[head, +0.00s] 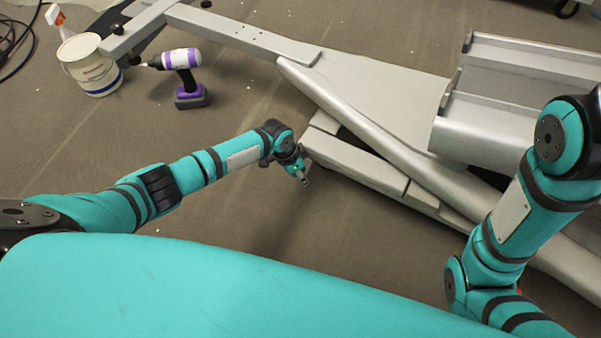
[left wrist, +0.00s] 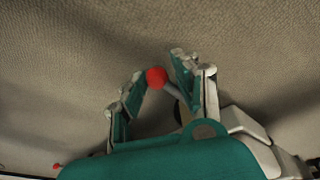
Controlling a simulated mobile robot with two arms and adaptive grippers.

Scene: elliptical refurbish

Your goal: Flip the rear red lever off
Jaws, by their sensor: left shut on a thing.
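A red lever with a round red knob (left wrist: 156,77) on a grey stem shows in the left wrist view. It stands between the two fingers of my left gripper (left wrist: 160,68), which is shut on it. In the head view my left gripper (head: 303,177) points down beside the near left end of the silver frame (head: 360,166); the lever cannot be made out there. A second small red spot (left wrist: 57,166) shows at the lower left of the left wrist view. My right arm comes in from the right, but its gripper is not in view.
The elliptical's silver frame fills the upper right of the head view. A purple and white drill (head: 186,80), a white bucket (head: 90,68) and a spray bottle (head: 57,20) stand at upper left. The brown floor (head: 110,150) around my left arm is clear.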

